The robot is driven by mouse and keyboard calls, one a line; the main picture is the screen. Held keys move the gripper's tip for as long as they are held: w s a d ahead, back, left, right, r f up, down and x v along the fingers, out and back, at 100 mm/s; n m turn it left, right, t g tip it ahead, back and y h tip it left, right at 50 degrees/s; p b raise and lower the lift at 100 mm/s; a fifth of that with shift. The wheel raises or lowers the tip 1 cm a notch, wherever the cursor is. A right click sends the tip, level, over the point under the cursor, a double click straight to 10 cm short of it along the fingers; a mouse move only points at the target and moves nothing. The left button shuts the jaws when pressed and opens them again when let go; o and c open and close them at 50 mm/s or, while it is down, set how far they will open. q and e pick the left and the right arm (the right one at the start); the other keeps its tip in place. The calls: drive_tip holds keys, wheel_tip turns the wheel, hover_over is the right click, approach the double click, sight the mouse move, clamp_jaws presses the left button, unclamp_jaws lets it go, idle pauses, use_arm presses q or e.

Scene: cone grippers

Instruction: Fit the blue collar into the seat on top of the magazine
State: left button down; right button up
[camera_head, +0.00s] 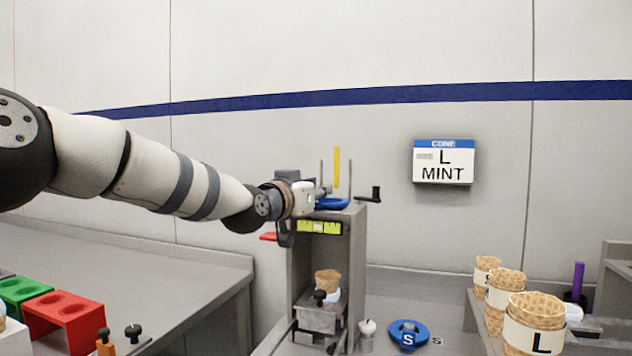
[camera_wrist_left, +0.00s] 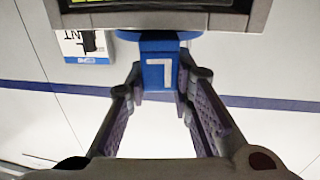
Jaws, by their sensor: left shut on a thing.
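The magazine (camera_head: 356,250) is a tall grey open-fronted stand with upright rods and a yellow strip above its top. A blue collar (camera_head: 334,203) is at the top of the magazine. My left gripper (camera_head: 322,194) is shut on its blue tab. In the left wrist view the tab (camera_wrist_left: 159,72) sits between the fingers of the gripper (camera_wrist_left: 160,82) and bears a white letter, seen upside down, that looks like an L. The grey magazine edge (camera_wrist_left: 258,14) is close beyond it. I cannot tell whether the collar is seated or just above the seat. My right gripper is not in view.
Another blue collar marked S (camera_head: 422,330) lies on the counter right of the magazine. A cone (camera_head: 327,280) stands inside the magazine. Several cones (camera_head: 535,308) are in a rack at right. A wall sign (camera_head: 443,162) reads L MINT. Red (camera_head: 66,318) and green holders are at left.

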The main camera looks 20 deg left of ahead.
use_arm(q)
drive_tip(key=c, duration=1.3)
unclamp_jaws()
drive_tip(key=shift+f, duration=0.1)
drive_tip(key=s, duration=0.4)
drive_tip(key=s+a, duration=0.1)
drive_tip(key=s, duration=0.3)
drive_tip(key=s+a, duration=0.1)
drive_tip(key=s, duration=0.2)
drive_tip(key=shift+s, duration=0.4)
